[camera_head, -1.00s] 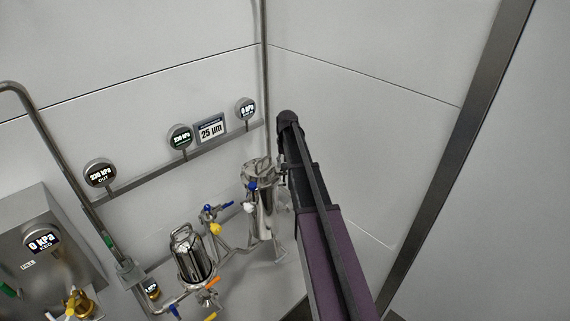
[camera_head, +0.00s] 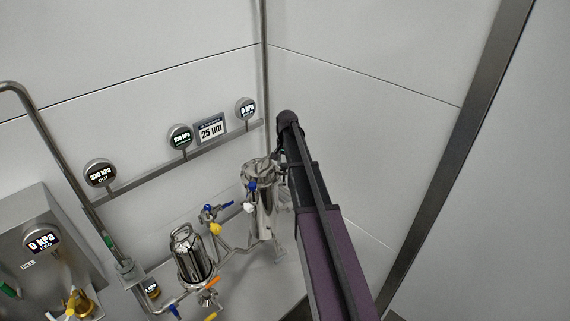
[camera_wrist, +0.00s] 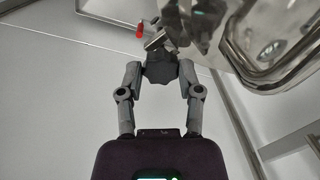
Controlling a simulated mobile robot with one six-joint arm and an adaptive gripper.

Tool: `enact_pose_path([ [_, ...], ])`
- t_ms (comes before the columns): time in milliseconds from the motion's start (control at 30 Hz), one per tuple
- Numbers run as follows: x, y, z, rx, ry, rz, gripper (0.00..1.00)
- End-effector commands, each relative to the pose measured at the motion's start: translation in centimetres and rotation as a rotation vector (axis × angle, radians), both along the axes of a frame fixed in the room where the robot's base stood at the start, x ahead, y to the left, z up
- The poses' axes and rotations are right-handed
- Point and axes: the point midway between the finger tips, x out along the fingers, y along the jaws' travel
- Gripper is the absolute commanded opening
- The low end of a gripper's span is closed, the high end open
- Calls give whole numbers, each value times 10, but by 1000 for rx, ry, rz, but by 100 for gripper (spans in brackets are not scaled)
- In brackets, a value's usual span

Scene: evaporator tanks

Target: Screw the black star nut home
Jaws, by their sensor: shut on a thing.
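The black star nut (camera_wrist: 161,70) shows in the wrist view as a dark lobed knob. My gripper (camera_wrist: 162,75) is shut on it, with one grey finger on each side. The nut sits beside a shiny steel vessel (camera_wrist: 275,45) at the upper right, with small metal parts just beyond it. How far the nut is threaded on cannot be told. In the head view, the upright steel filter housing (camera_head: 262,205) stands just left of my arm. My arm largely hides my gripper there, and the nut cannot be made out.
A second steel housing (camera_head: 191,256) stands lower left, with coloured valve handles and pipes between the two. Round gauges and a 25 µm sign (camera_head: 211,130) are on a rail along the wall. The wall right of my arm is bare.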

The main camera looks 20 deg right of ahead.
Motion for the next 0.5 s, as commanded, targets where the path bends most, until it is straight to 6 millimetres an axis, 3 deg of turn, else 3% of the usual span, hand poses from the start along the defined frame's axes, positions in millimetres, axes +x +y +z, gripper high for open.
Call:
enact_pose_path([
  [267,0,0,0,-1,-1,0,0],
  [300,0,0,0,-1,-1,0,49],
  [333,0,0,0,-1,-1,0,58],
  [500,0,0,0,-1,-1,1,61],
])
